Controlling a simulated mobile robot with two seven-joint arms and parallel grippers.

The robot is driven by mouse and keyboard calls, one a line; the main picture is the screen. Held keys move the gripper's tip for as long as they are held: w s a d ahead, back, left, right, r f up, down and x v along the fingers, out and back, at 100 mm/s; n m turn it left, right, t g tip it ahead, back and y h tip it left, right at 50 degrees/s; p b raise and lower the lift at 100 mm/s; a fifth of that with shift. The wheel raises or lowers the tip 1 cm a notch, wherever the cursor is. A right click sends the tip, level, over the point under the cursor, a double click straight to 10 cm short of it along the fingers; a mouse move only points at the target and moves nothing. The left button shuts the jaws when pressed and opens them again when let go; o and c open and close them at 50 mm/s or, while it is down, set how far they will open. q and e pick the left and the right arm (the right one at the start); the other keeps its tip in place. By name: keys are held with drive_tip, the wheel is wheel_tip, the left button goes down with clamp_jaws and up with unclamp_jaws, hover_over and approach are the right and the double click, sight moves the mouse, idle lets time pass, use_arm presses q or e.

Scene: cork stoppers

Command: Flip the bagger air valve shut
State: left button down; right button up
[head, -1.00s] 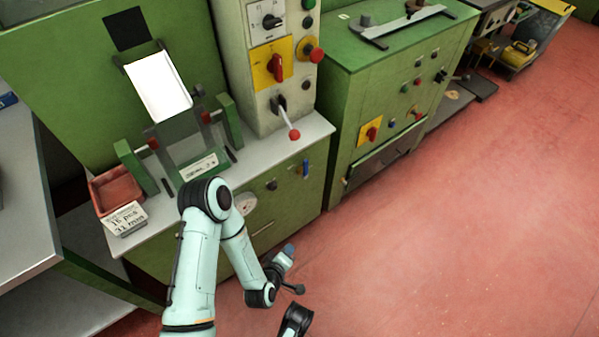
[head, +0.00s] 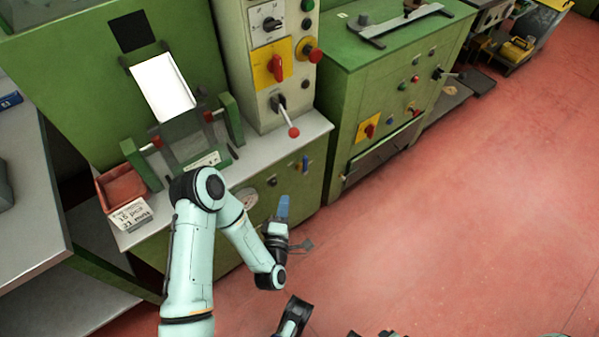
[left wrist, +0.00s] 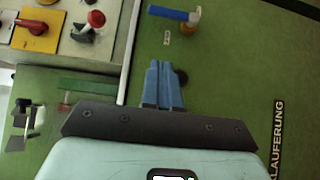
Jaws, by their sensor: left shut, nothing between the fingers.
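The bagger air valve appears as a blue lever (head: 305,162) on the front of the green cabinet, below the worktop's right end. In the left wrist view its blue handle (left wrist: 168,13) lies crosswise at the top, with a brass-coloured fitting (left wrist: 188,29) at its right end. My left gripper (head: 284,205) is in front of the cabinet, below and left of the lever. Its blue fingers also show in the left wrist view (left wrist: 162,85), shut and empty, pointing towards the lever and apart from it.
A red-balled lever (head: 293,132) sticks out above the worktop, right of the clear guard. A round gauge (head: 247,197) and a dark knob (head: 271,181) are on the cabinet front. A small tag (left wrist: 167,38) is beside the valve. Red floor (head: 430,240) is open to the right.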

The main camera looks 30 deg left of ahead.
sight(304, 165)
use_arm(q)
drive_tip(key=w+d+b+x, duration=0.1)
drive_tip(key=d+b+x, duration=0.1)
drive_tip(key=x, duration=1)
drive_tip(key=shift+d+b, duration=0.3)
drive_tip(key=shift+d, duration=0.05)
use_arm(e)
drive_tip(key=s+d+f+g, duration=0.1)
drive_tip(key=s+f, duration=0.3)
drive_tip(key=shift+f+g, duration=0.3)
drive_tip(key=shift+f, duration=0.05)
drive_tip(key=shift+r, duration=0.1)
